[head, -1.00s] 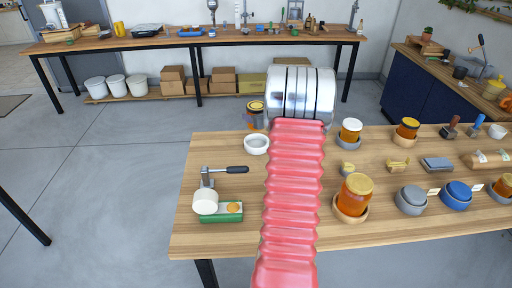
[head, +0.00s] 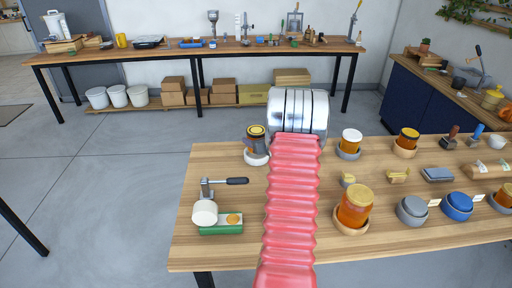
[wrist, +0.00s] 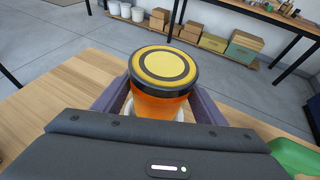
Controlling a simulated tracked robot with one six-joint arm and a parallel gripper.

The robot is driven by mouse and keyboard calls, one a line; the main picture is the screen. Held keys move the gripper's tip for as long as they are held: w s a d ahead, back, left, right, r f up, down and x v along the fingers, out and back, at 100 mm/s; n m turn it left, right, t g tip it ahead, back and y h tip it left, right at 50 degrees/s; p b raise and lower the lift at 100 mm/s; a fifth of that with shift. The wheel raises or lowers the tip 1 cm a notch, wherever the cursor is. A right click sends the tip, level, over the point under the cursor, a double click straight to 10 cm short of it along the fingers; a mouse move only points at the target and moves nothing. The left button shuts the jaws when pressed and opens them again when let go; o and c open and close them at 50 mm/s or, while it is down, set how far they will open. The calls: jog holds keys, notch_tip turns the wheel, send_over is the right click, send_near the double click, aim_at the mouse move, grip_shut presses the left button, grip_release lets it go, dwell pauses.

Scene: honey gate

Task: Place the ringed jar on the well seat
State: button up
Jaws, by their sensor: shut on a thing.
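The ringed jar (head: 256,143) is amber with a black lid bearing a yellow ring. In the wrist view the jar (wrist: 160,106) stands upright between the two fingers of my gripper (wrist: 158,100). My gripper (head: 251,141) is shut on it. The white ring-shaped well seat (head: 256,160) is on the table directly below the jar, partly covered by it. A sliver of the seat (wrist: 184,114) shows beside the jar in the wrist view. I cannot tell whether the jar's base touches the seat.
To the right are a white-lidded jar (head: 351,137), a large amber jar (head: 356,204), a grey bowl (head: 413,209) and a blue bowl (head: 458,206). Bare wood lies left of the seat.

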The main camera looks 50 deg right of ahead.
jog(key=shift+f, duration=1.75)
jog(key=o, duration=1.7)
jog(key=shift+f, duration=0.2)
jog(key=shift+r, duration=0.1)
jog(key=shift+s+a+r, duration=0.1)
jog(key=shift+s+r, duration=0.05)
jog(key=shift+s, duration=0.1)
jog(key=v, duration=1.1)
jog(key=shift+s+a, duration=0.2)
jog(key=shift+s, duration=0.05)
jog(key=shift+w, duration=0.1)
